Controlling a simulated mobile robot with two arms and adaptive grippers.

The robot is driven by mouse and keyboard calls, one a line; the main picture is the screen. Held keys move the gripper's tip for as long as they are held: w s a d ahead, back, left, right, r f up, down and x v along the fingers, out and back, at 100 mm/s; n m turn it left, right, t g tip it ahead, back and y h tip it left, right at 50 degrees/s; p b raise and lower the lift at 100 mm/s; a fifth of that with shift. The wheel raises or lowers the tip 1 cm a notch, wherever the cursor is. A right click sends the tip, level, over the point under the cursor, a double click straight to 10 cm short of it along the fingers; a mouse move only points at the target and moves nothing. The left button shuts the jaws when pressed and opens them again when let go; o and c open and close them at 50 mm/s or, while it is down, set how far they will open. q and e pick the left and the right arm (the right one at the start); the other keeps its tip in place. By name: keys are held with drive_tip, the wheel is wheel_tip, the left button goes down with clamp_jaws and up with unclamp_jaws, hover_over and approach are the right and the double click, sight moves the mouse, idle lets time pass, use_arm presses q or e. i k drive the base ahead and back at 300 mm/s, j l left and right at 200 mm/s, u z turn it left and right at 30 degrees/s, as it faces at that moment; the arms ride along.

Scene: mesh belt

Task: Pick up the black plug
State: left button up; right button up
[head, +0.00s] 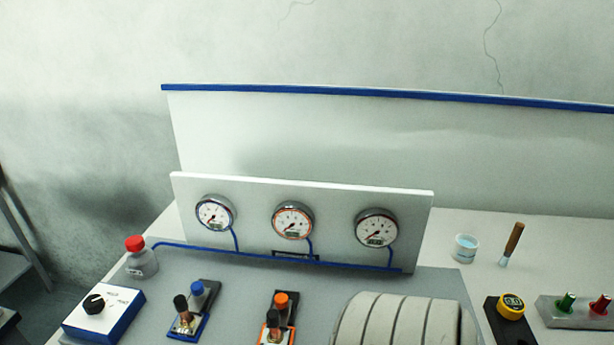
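Two black-topped plugs show in the head view. One black plug (181,304) stands on a blue-edged base at the lower left, beside a blue-topped plug (197,289). The other black plug (272,318) stands on an orange-edged base, in front of an orange-topped plug (281,299). The bottom edge of the picture cuts off the front of the orange-edged base. Neither of my grippers is in view.
A gauge panel (260,258) stands behind the plugs. A pale ribbed rounded body (400,322), a cup (465,247), a brush (513,242) and a yellow-topped device (511,306) are right.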

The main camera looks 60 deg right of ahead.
sight(274, 320)
drive_tip(key=k+j+z, duration=0.1)
drive_tip(key=z, duration=3.35)
drive_tip(key=u, duration=1.75)
drive_tip(key=j+z, duration=0.4)
drive_tip(key=j, duration=0.45)
drive_tip(key=j+z, duration=0.4)
drive_tip(key=j, duration=0.45)
